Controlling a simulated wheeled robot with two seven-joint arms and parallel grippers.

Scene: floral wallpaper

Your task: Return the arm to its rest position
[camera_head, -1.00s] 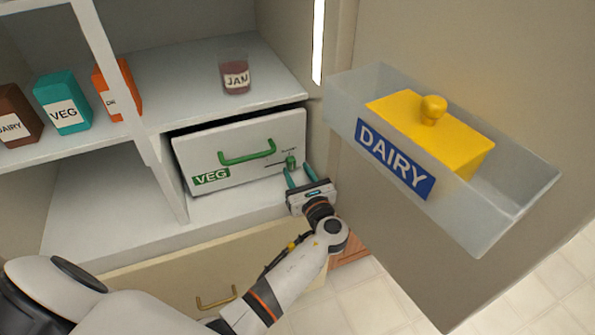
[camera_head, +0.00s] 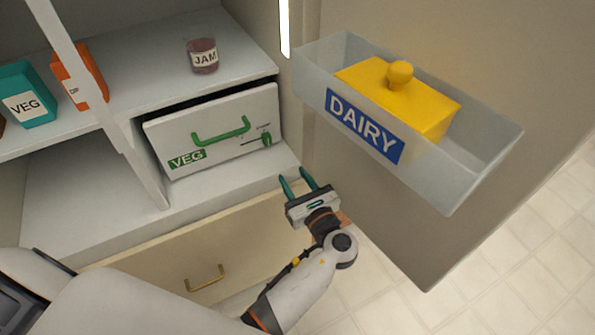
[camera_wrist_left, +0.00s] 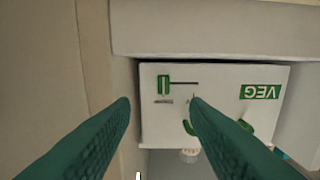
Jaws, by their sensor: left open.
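My left gripper (camera_head: 307,184) is open and empty, in front of the fridge and below the right end of the veg drawer. Its two green fingers also show spread apart in the left wrist view (camera_wrist_left: 160,115). The white veg drawer (camera_head: 215,133) has a green handle, a VEG label and a green slider (camera_head: 266,139) at its right end. It sits slightly tilted in its bay, with a dark gap above it. The gripper is apart from the slider and the drawer. The drawer also shows upside down in the left wrist view (camera_wrist_left: 215,85). My right gripper is not in view.
The open door at right carries a clear dairy bin (camera_head: 465,180) holding a yellow butter dish (camera_head: 400,95). A jam jar (camera_head: 202,56), a teal veg carton (camera_head: 27,95) and an orange carton (camera_head: 80,77) stand on the shelf. A cream lower drawer (camera_head: 205,250) is below. Tiled floor is clear at right.

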